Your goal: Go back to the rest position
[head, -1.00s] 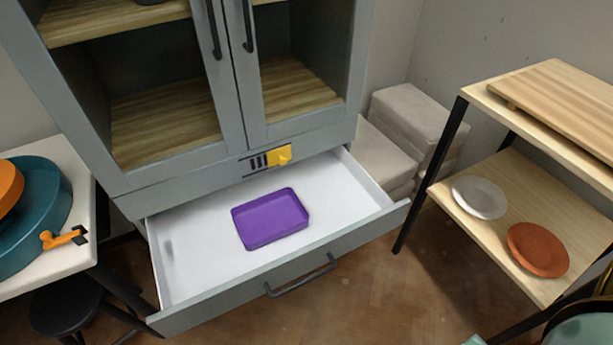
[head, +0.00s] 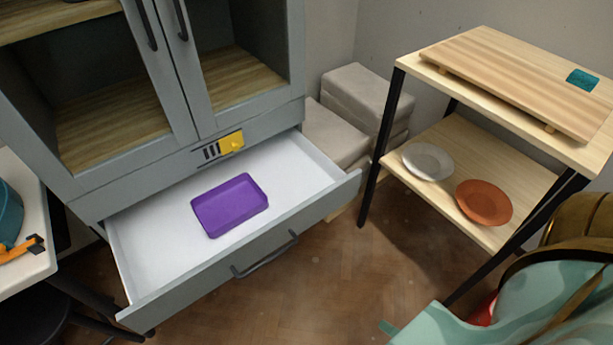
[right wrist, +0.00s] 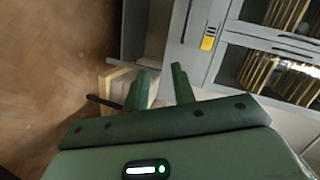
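My right gripper (right wrist: 161,88) shows in the right wrist view with its two green fingers apart and nothing between them. In the head view, my pale green right arm is at the lower right, and a small finger end (head: 388,327) shows at the bottom edge. It is right of the open drawer (head: 285,220) and apart from it. A purple tray (head: 230,205) lies in the white drawer. My left gripper is not in view.
The grey cabinet (head: 150,172) has a yellow piece (head: 231,143) above the drawer. The shelf rack (head: 470,105) at right holds a white plate (head: 428,161), an orange plate (head: 484,202) and a board (head: 520,80). Grey blocks (head: 367,98) stand behind. Open floor (head: 310,290) lies in front.

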